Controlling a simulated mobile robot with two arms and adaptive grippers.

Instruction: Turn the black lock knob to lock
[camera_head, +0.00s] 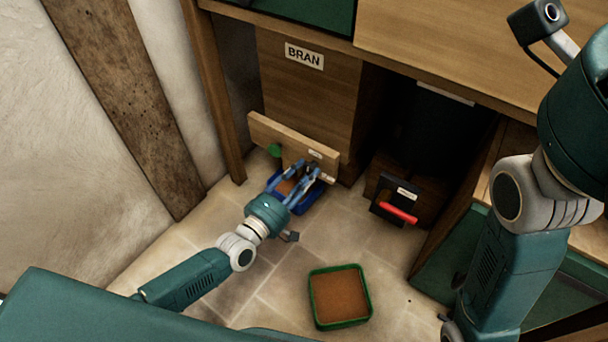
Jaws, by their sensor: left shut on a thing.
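My left gripper (298,176) reaches in from the lower left, with its blue fingers up against the front of a wooden board (263,128) under the BRAN sign. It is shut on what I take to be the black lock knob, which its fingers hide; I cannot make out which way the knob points. A green knob (274,150) shows on the board left of the fingers, and small white labels (315,154) sit to their right. My right arm stands at the right edge, and its gripper is out of the picture.
A blue tray (309,203) with brown contents is on the floor under my left gripper. A green-rimmed tray (341,324) of brown material lies nearer. A dark panel with a red handle (398,213) is to the right. A timber post (133,105) and wall bound the left.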

